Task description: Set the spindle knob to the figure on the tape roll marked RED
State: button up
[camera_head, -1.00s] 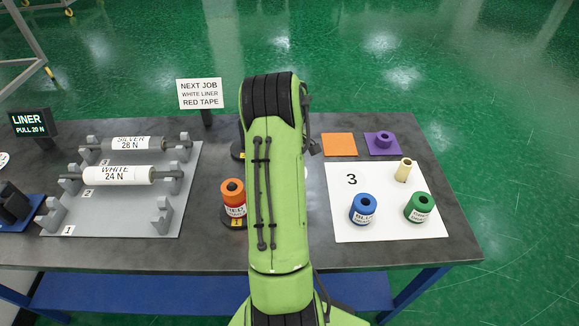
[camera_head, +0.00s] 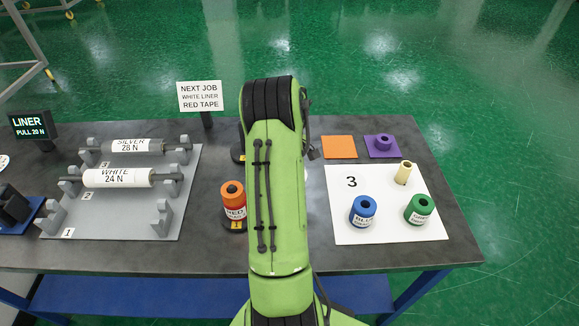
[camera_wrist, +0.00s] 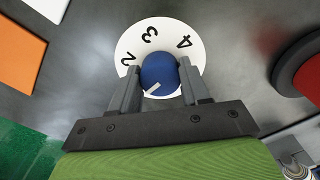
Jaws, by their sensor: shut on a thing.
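The blue spindle knob (camera_wrist: 160,72) sits on a white round dial (camera_wrist: 167,32) in the wrist view. The figures 2, 3 and 4 show around its far side. A white pointer line on the knob slants to the lower left, toward the left finger; any figure there is hidden. My gripper (camera_wrist: 161,78) is shut on the knob, one finger on each side. In the head view my arm hides the knob and gripper. The tape roll marked RED (camera_head: 233,198) stands on a dark base just left of my arm; its label figure is too small to read.
A white mat (camera_head: 345,228) marked 3 holds a blue roll (camera_head: 362,210), a green roll (camera_head: 420,209) and a cream core (camera_head: 404,172). Liner rolls rest on a grey rack (camera_head: 125,215). A job sign (camera_head: 200,96) reads WHITE LINER, RED TAPE.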

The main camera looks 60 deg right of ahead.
jog(key=m, duration=0.5)
jog(key=shift+p, duration=0.4)
jog(key=m, duration=0.6)
jog(key=shift+m, duration=0.3)
jog(key=o, duration=1.1)
jog(key=shift+c, duration=0.2)
notch_tip(320, 180, up, 16)
jog(key=p, duration=0.3)
jog(key=shift+f, duration=0.15)
